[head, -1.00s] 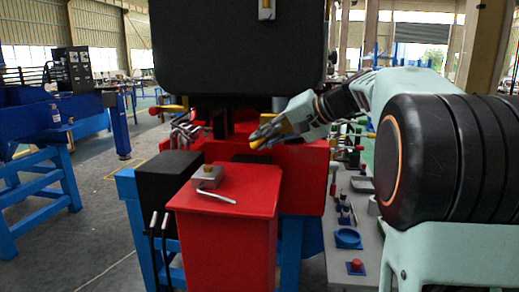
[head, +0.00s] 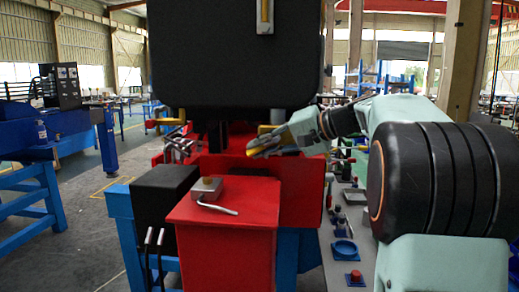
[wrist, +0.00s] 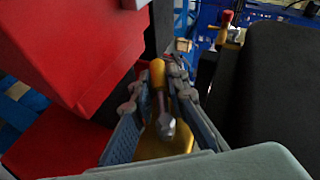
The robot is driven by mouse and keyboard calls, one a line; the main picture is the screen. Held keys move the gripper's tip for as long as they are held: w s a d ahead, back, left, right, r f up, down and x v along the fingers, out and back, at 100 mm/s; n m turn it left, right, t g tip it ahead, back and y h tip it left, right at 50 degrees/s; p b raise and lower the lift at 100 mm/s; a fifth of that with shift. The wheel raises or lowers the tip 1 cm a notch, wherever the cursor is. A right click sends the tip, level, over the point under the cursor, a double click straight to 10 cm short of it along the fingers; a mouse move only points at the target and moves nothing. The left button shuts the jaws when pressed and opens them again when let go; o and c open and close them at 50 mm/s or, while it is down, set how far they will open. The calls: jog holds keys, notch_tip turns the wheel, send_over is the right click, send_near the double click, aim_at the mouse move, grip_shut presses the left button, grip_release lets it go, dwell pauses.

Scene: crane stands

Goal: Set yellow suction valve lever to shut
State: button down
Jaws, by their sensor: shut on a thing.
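The yellow lever (wrist: 157,80) shows in the wrist view between the two grey fingers of my gripper (wrist: 158,74). It has a rounded yellow handle, with a silvery piece just below it in the picture. My gripper is shut on it. In the head view my gripper (head: 262,146) reaches in from the right, in front of the red machine body and below the big black box. The lever in its fingers cannot be made out clearly there. The valve body and any shut mark are hidden or too small to tell.
A red cabinet (head: 222,244) with a grey block (head: 206,187) and bent silver handle stands in front. The big black box (head: 235,60) hangs close above my gripper. A grey panel with knobs lies right. In the wrist view, red and dark bodies flank the fingers.

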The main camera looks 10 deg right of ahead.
jog(key=shift+r, duration=0.1)
jog(key=c, duration=1.9)
grip_release()
jog(key=v, duration=1.2)
jog(key=shift+c, duration=0.3)
